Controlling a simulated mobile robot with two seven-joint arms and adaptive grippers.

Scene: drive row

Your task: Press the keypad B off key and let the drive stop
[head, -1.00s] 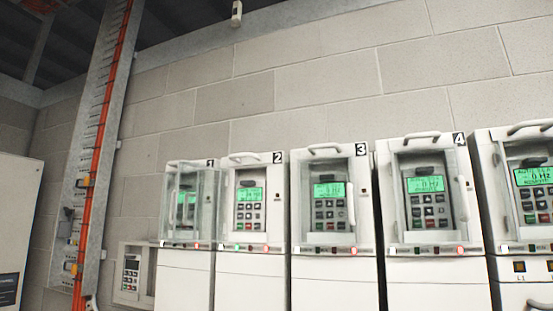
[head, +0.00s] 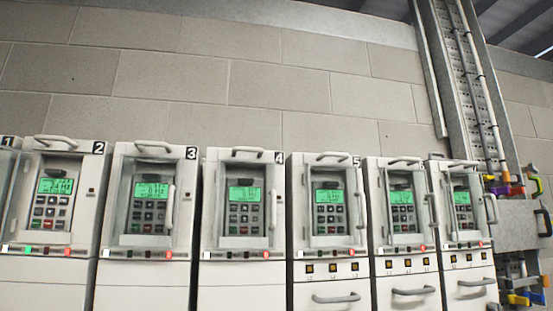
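A row of white drive cabinets stands along the wall, with number labels 1 to 5 readable. Each keypad has a lit green display above small dark, grey and red keys. Drive 2 (head: 54,205) shows a green light and a red light on its strip, and its display seems to read about 24 Hz. Drive 3 (head: 150,205) shows a red light, and its display seems to read 0 Hz. Drive 4 (head: 245,205) and drive 5 (head: 328,205) also show red lights. No keypad is legibly marked B, and key labels are too small to read. Neither gripper is in view.
Two more cabinets (head: 403,212) (head: 463,210) stand right of drive 5. Drawer-like handles (head: 337,298) stick out low on the right-hand cabinets. At the far right are a metal cable ladder (head: 468,85) and a grey box (head: 530,226) with coloured fittings.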

